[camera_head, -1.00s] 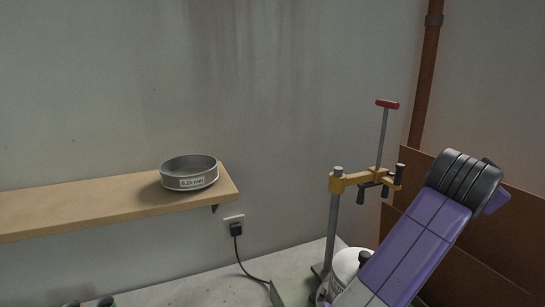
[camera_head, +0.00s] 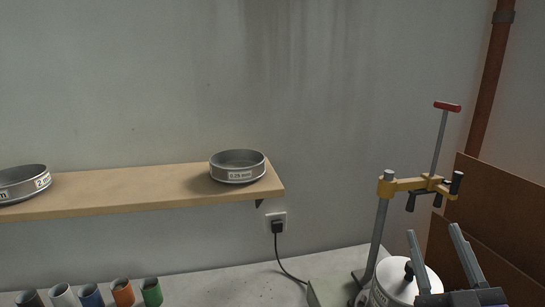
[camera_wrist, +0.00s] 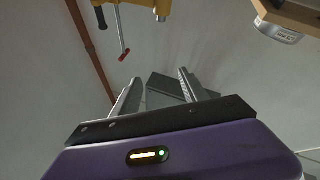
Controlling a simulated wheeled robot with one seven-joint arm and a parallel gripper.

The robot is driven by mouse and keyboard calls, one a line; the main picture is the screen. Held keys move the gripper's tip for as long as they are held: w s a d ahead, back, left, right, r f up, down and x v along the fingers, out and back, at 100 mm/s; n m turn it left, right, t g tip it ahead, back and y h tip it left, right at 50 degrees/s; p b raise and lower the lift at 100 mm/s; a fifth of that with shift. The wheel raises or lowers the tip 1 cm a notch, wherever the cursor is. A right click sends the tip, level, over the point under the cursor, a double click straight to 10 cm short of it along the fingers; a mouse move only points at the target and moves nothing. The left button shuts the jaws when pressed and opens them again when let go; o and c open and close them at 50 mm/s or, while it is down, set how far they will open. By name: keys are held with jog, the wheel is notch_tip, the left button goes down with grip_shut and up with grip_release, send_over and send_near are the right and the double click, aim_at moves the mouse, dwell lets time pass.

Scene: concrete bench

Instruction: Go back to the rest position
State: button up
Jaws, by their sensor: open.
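My gripper (camera_head: 436,262) shows at the lower right of the head view, with its two grey fingers pointing up and apart. It is open, and nothing shows between the fingers. In the wrist view my gripper (camera_wrist: 160,92) also has its fingers spread, with a wall and a dark grey shape behind them. In the head view the gripper overlaps the right part of a white round container (camera_head: 402,285) in the picture. Most of my arm is out of the head view.
A wooden shelf (camera_head: 130,188) on the wall holds a 0.25 mm sieve (camera_head: 238,176) and another sieve (camera_head: 22,184). A stand with a yellow clamp (camera_head: 405,186) rises at the right. Several coloured tubes (camera_head: 122,292) stand at the bench's left. The middle bench (camera_head: 220,285) is clear.

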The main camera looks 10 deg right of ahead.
jog(key=s+a+f+g+y, duration=0.2)
jog(key=s+a+f, duration=0.2)
jog(key=s+f, duration=0.4)
jog(key=s+a+f+g+y, duration=0.2)
jog(key=s+a+f, duration=0.3)
jog(key=s+f, duration=0.3)
jog(key=s+a+f+g+y, duration=0.2)
jog(key=s+f, duration=0.6)
jog(key=s, duration=0.6)
jog(key=shift+a+f+m+g+b, duration=0.25)
jog(key=shift+a+m+g+b, duration=0.2)
jog(key=shift+a+g, duration=0.55)
jog(key=shift+s+a, duration=0.1)
jog(key=shift+a, duration=0.1)
jog(key=shift+c, duration=0.2)
